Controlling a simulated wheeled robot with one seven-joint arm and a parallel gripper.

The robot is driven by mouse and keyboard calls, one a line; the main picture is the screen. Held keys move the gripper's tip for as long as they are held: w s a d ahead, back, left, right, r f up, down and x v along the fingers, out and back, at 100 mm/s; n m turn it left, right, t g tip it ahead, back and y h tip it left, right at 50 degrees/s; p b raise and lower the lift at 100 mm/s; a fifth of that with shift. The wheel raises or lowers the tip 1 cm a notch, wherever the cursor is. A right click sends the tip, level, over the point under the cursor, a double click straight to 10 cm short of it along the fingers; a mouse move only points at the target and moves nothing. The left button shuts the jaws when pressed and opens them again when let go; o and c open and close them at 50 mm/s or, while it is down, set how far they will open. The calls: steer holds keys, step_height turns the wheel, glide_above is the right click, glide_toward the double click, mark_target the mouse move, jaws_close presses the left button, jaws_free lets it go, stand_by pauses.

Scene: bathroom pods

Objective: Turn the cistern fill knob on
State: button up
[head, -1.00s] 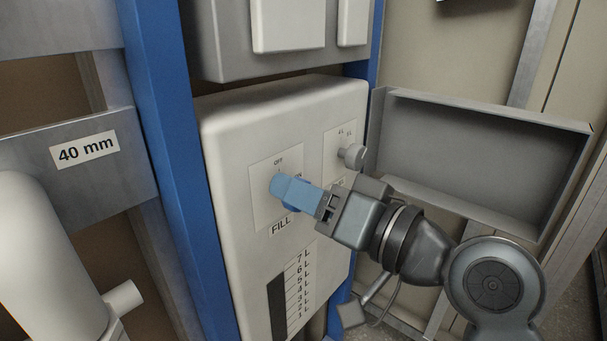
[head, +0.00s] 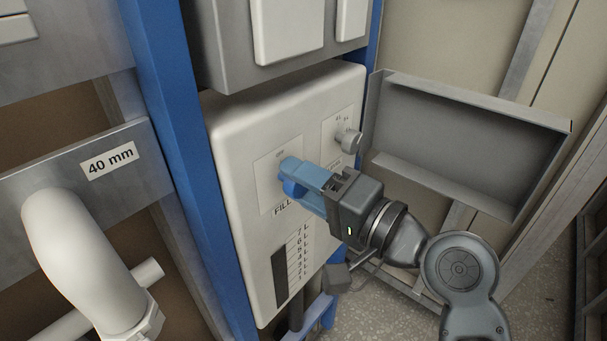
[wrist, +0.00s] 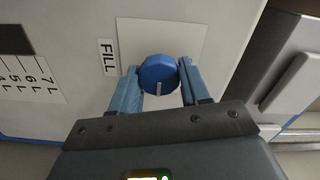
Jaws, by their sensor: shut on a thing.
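The cistern fill knob is a round blue knob (wrist: 158,74) with a pale pointer line, on a white plate beside the FILL label (wrist: 108,57) in the wrist view. In the head view the knob (head: 291,188) is mostly hidden behind my fingers. My gripper (head: 290,177) has blue fingers and reaches the white cistern panel (head: 235,130) from the right. In the wrist view my gripper (wrist: 158,80) has one finger on each side of the knob, shut on it.
A second, grey knob (head: 349,140) sits on its own plate at the upper right of the panel. A level scale (head: 292,265) is below. An open grey metal tray (head: 450,140) stands right of the panel, close to my arm. A blue post (head: 175,150) and white pipe (head: 85,245) are left.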

steer(key=shift+w+d+r, duration=0.2)
steer(key=o, duration=1)
steer(key=shift+s+a+f, duration=0.1)
steer(key=shift+f, duration=0.05)
steer(key=shift+b+v, duration=0.8)
steer(key=shift+v, duration=3.1)
